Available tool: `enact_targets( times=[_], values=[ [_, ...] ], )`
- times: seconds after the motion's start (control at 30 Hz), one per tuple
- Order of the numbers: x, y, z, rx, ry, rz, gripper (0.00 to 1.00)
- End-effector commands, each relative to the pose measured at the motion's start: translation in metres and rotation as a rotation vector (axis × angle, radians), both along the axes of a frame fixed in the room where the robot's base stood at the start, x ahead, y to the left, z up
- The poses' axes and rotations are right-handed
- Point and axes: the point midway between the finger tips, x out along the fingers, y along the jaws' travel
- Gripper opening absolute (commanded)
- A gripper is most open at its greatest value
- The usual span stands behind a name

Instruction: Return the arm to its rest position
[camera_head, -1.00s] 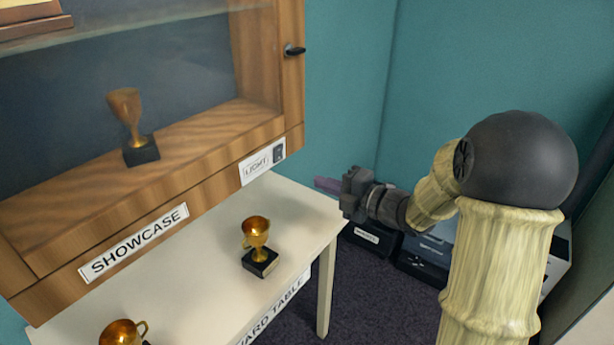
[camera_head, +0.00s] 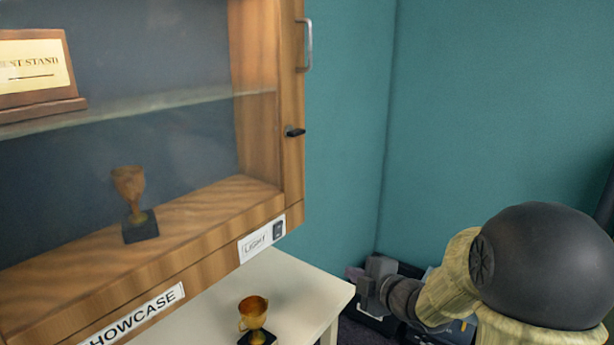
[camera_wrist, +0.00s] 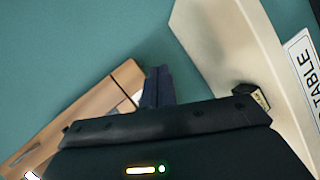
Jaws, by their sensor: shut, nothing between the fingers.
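My arm reaches in from the lower right of the head view, with its dark round joint and pale ribbed links. My gripper (camera_head: 360,274) is at the arm's far end, just right of the white table's (camera_head: 297,283) right edge. It looks clear of the table. In the wrist view the fingers of my gripper (camera_wrist: 157,86) are together with nothing between them. Part of the gripper's far side is hidden in the head view.
The wooden showcase (camera_head: 262,210) stands at left with its glass door closed; a trophy (camera_head: 130,190) and a plaque (camera_head: 38,75) are inside. A gold trophy (camera_head: 253,315) stands on the table. Dark equipment is on the floor behind the arm. The teal wall is clear above.

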Motion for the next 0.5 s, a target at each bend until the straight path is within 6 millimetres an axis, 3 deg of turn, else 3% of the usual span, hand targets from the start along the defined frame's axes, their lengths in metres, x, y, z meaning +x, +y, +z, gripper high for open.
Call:
enact_targets(
  times=[0.27,0.5],
  values=[
    [-0.038,-0.042,-0.041,0.203,0.406,-0.513,0.00],
    [-0.109,-0.053,-0.077,0.415,0.748,-0.938,0.00]
  ],
)
